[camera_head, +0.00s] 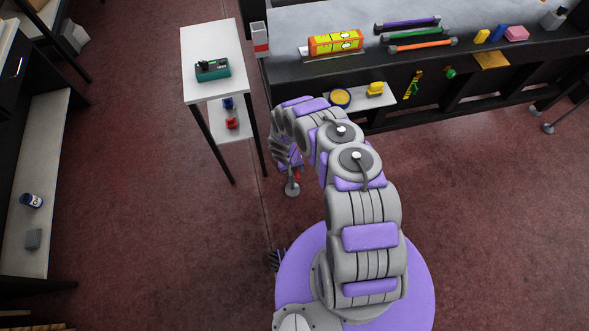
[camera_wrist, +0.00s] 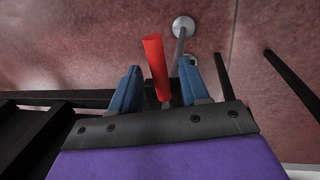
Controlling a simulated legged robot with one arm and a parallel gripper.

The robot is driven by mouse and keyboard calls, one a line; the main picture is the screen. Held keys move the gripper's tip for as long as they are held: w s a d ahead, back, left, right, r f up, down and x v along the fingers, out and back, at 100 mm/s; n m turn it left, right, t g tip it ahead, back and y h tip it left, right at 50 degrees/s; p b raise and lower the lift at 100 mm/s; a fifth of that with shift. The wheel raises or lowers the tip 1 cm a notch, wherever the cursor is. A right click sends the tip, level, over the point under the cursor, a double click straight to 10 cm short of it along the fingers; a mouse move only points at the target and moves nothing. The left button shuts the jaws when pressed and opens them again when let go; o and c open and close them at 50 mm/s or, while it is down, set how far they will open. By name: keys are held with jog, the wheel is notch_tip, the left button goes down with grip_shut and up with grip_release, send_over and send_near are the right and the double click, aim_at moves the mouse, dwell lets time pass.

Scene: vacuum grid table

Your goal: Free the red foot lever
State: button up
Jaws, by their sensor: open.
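The red foot lever (camera_wrist: 154,62) is a short bar that shows between the two blue fingers of my gripper (camera_wrist: 162,68) in the wrist view. The jaws are open, with a gap on each side of the lever. In the head view only a bit of red lever (camera_head: 297,175) shows, beside my arm's end, near the floor at the table's left end. I cannot tell how deep the lever sits between the fingers.
A grey rod with a round foot (camera_wrist: 183,27) stands close to the lever. The long grid table (camera_head: 290,82) bears a yellow level (camera_head: 335,42) and several coloured bars. A white side table (camera_head: 194,50) with a green device (camera_head: 212,70) stands to the left.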

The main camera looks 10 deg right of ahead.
grip_shut()
dwell(0.3)
dwell(0.4)
